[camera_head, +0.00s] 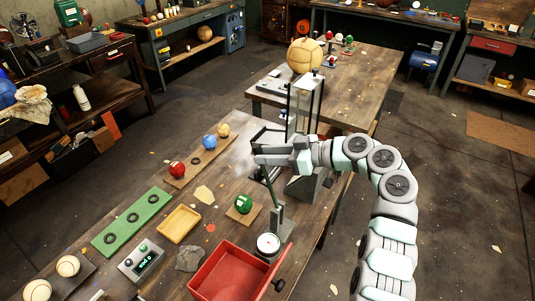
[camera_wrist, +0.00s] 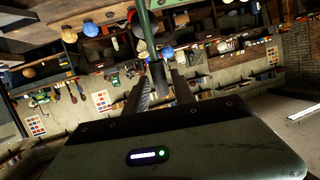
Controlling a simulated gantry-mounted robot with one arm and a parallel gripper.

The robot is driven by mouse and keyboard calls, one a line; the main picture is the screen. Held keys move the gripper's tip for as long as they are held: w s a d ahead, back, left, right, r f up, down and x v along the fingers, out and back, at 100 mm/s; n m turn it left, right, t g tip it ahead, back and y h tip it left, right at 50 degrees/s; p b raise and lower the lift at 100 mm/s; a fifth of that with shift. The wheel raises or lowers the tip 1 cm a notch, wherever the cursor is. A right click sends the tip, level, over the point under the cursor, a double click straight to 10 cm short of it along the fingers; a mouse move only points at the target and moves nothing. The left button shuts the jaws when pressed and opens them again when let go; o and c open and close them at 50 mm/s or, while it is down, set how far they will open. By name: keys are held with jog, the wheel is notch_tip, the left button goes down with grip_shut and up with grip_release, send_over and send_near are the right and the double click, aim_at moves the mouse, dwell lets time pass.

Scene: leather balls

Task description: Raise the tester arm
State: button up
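The tester stands at the right part of the near workbench, with a round white dial (camera_head: 268,243). Its slim green arm (camera_head: 274,188) rises steeply from the base towards my gripper (camera_head: 262,155). In the wrist view the green arm (camera_wrist: 146,28) comes down from the top edge and ends in a dark grey cylindrical grip (camera_wrist: 158,78). My gripper's two fingers (camera_wrist: 160,88) lie on either side of this grip, with narrow gaps showing; the gripper looks open. Whether the grip is fully between the fingertips or just beyond them is hard to tell.
A red tray (camera_head: 232,272) lies in front of the tester, and a green ball (camera_head: 243,204) sits to its left. A red ball (camera_head: 177,170), a blue ball (camera_head: 209,141) and a green board (camera_head: 132,222) are further left. A tall metal frame (camera_head: 303,100) stands behind my gripper.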

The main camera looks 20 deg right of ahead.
jog(key=shift+o, duration=0.9)
jog(key=v, duration=1)
jog(key=shift+s+d, duration=0.2)
jog(key=shift+d, duration=0.05)
jog(key=shift+r, duration=0.2)
